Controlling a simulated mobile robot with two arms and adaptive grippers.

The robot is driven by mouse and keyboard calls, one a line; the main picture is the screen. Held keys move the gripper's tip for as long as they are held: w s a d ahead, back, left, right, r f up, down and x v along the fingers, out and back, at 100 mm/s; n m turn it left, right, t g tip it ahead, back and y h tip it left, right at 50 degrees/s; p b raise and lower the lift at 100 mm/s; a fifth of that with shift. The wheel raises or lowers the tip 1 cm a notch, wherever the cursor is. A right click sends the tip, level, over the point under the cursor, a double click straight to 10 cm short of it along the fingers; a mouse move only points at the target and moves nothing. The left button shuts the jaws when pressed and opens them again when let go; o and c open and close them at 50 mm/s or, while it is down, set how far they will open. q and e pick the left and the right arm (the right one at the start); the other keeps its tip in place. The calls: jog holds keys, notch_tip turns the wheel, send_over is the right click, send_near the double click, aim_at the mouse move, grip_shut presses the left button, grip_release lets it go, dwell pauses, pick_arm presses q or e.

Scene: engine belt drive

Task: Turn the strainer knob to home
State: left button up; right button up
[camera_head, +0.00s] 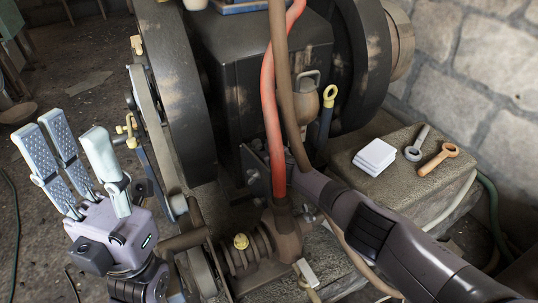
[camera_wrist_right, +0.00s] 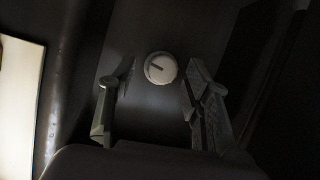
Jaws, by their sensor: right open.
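In the right wrist view a pale round knob (camera_wrist_right: 160,68) with a short dark slanted mark sits on a dark surface. I take it for the strainer knob; no label shows. My right gripper (camera_wrist_right: 153,85) is open, its fingers to the left and right of the knob with gaps on both sides. Whether the tips reach its depth I cannot tell. In the head view my right arm runs in from the lower right to behind the hoses, and its gripper is hidden. My left gripper (camera_head: 73,138) is open and empty, fingers up, left of the engine.
The engine's large dark flywheel (camera_head: 181,90) stands in the middle. A red hose (camera_head: 269,100) and a brown pipe (camera_head: 283,90) pass before the dark tank. A stone block (camera_head: 400,188) at right bears white pads (camera_head: 375,156), a grey wrench (camera_head: 415,150) and an orange wrench (camera_head: 437,160).

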jog(key=shift+s+d+r, duration=0.2)
jog(key=shift+d+r, duration=0.1)
jog(key=shift+r, duration=0.2)
jog(key=shift+s, duration=0.3)
jog(key=shift+s+d+f, duration=0.1)
jog(key=shift+s+f, duration=0.05)
jog(key=shift+s, duration=0.3)
jog(key=shift+s+d+f, duration=0.1)
jog(key=shift+s, duration=0.35)
send_near(259, 147)
jog(key=shift+v, duration=1.85)
